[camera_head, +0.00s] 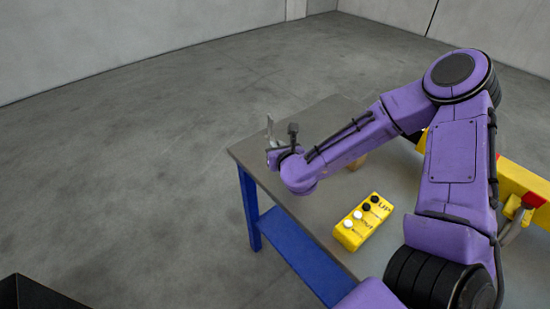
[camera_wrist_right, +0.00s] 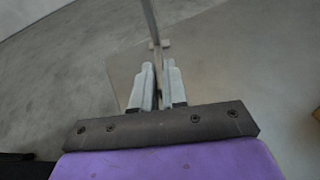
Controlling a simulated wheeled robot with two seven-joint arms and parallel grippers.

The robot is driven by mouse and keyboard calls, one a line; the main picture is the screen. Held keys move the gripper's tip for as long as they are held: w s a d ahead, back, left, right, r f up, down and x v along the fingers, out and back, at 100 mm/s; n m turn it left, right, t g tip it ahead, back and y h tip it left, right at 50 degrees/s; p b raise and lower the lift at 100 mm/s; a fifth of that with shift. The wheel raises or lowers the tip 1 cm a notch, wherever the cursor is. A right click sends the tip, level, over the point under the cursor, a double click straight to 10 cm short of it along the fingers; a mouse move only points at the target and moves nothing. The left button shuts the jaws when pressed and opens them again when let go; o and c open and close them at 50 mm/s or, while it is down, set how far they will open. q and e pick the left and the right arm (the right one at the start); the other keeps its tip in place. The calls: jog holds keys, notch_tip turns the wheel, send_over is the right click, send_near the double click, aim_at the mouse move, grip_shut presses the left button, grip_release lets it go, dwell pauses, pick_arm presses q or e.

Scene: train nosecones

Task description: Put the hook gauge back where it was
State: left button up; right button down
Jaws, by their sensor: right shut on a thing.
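The hook gauge is a thin grey metal bar (camera_wrist_right: 152,22) in the right wrist view, with a short crosspiece near my fingertips. My right gripper (camera_wrist_right: 159,70) is shut on it, and the bar rises from between the fingers. In the head view my right gripper (camera_head: 271,150) is over the far left corner of the table, mostly hidden by its own wrist. A thin grey piece of the gauge (camera_head: 269,124) sticks up there. I cannot tell whether the gauge touches the table. My left gripper is not in view.
The grey-topped table (camera_head: 315,205) has a blue frame. A yellow button box (camera_head: 362,222) lies on it, near my right arm. A yellow object with a red part (camera_head: 533,200) is at the right. A tan object (camera_head: 357,163) is partly hidden behind my arm.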

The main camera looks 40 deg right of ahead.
jog(key=f, duration=0.1)
jog(key=w+f, duration=0.1)
jog(key=f, duration=0.1)
jog(key=w+f, duration=0.1)
jog(key=f, duration=0.1)
jog(key=shift+w+d, duration=0.1)
jog(key=shift+d, duration=0.2)
jog(key=shift+f, duration=0.4)
jog(key=shift+f+b, duration=0.2)
jog(key=shift+b, duration=0.15)
jog(key=c, duration=1.2)
grip_release()
jog(key=shift+o, duration=0.2)
jog(key=shift+r, duration=0.1)
